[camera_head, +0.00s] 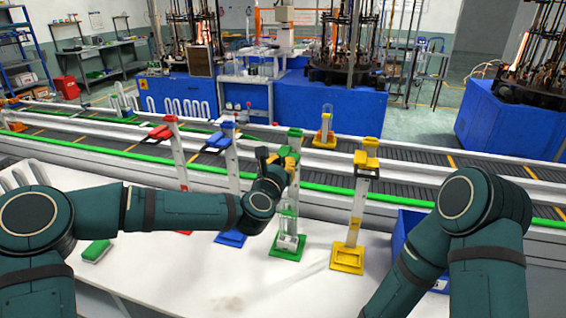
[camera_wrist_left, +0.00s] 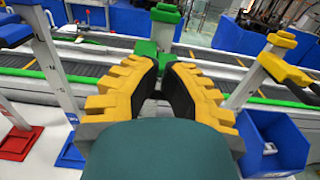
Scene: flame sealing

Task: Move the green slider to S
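The green stand (camera_head: 288,246) stands upright on the white table, with a clear glass tube in its lower part. The green slider (camera_wrist_left: 165,62) is near the top of its post, just under the green top cap (camera_wrist_left: 166,12). My left gripper (camera_head: 281,160) is at the upper post. In the left wrist view, its yellow-backed fingers with dark pads close in on both sides of the green slider, which fills the narrow gap. The fingers hide part of the slider. My right gripper is out of view.
A yellow stand (camera_head: 348,257) is to the right, and blue (camera_head: 231,238) and red (camera_head: 170,130) stands are to the left. A blue bin (camera_wrist_left: 278,138) is at the right. A green block (camera_head: 96,250) lies on the table (camera_head: 190,282). A conveyor (camera_head: 400,160) runs behind.

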